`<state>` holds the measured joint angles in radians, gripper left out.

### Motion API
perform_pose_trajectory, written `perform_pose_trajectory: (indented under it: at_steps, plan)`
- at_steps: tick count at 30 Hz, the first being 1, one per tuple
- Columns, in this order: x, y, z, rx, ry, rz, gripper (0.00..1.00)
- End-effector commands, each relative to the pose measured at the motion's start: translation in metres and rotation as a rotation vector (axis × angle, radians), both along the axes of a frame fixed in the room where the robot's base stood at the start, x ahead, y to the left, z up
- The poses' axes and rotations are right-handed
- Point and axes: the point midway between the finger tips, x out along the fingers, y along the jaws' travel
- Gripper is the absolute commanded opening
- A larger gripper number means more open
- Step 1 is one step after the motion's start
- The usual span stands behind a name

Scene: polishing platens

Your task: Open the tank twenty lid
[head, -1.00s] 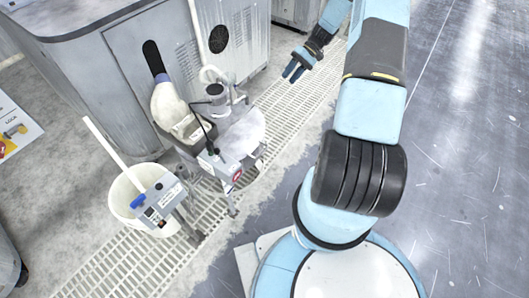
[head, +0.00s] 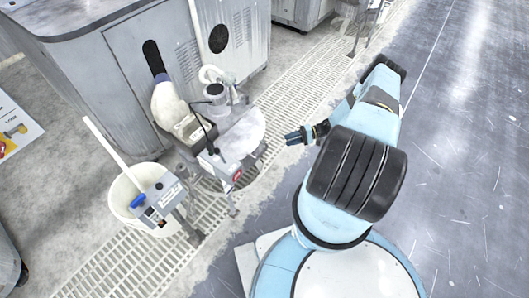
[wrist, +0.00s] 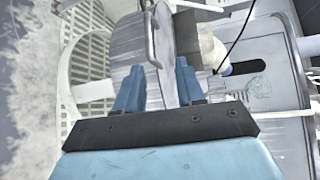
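A small grey machine (head: 213,142) stands on the grating, with a pale round metal plate or lid (head: 243,133) on its right side. No number twenty is legible, so I cannot tell for certain which part is the tank twenty lid. My gripper (head: 288,137) is to the right of the round plate, pointing left, with a visible gap between them in the head view. In the wrist view, the blue fingers (wrist: 160,70) stand apart with a thin grey disc (wrist: 165,45) seen edge-on between and beyond them. A bent metal handle (wrist: 152,38) is beside the disc. Contact is not visible.
A white bucket (head: 122,205) with a stick and a grey control box (head: 158,198) stand at the lower left. A large grey cabinet (head: 125,85) is behind the machine. The dark floor (head: 470,170) on the right is clear.

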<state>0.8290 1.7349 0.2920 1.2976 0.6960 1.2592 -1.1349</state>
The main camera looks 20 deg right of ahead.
Motion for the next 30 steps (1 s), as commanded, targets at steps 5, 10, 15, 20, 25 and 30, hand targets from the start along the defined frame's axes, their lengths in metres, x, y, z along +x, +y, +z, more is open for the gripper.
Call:
perform_pose_trajectory:
  at_steps: [5, 10, 15, 20, 25, 30]
  plan:
    - [-0.013, 0.008, -0.027, 0.043, -0.010, -0.045, 0.38]
    - [-0.015, 0.015, -0.033, 0.054, -0.014, -0.055, 0.38]
    - [-0.012, 0.035, -0.036, 0.055, -0.011, -0.054, 0.38]
    - [-0.008, 0.061, -0.039, 0.054, -0.012, -0.054, 0.38]
    - [-0.004, 0.091, -0.043, 0.055, -0.011, -0.054, 0.38]
    - [0.000, 0.118, -0.047, 0.054, -0.012, -0.054, 0.38]
